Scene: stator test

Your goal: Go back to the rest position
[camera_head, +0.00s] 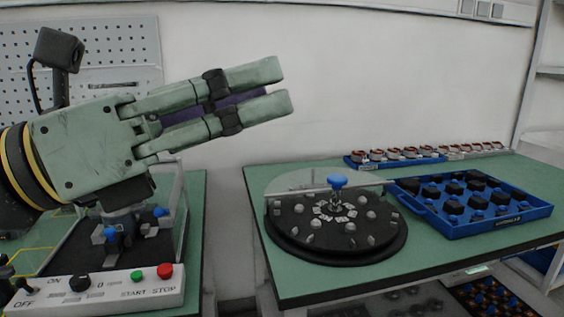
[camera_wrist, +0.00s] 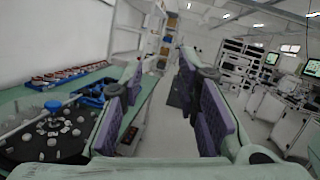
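My gripper (camera_head: 284,87) is raised in the upper left of the head view, pointing right and slightly up. Its two green fingers are apart, with purple pads on their inner faces. In the wrist view (camera_wrist: 158,75) only floor and background show between the fingers, so it is open and empty. It touches nothing that I can see. It is above and in front of the gap between the two green benches, near the left test station.
A round black turntable (camera_head: 335,240) with a blue knob stands on the right bench (camera_head: 300,283). Beside it is a blue tray (camera_head: 470,234) of black parts; a row of stators (camera_head: 400,154) lies behind. A control box (camera_head: 100,291) and blue-knobbed fixture stand at left.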

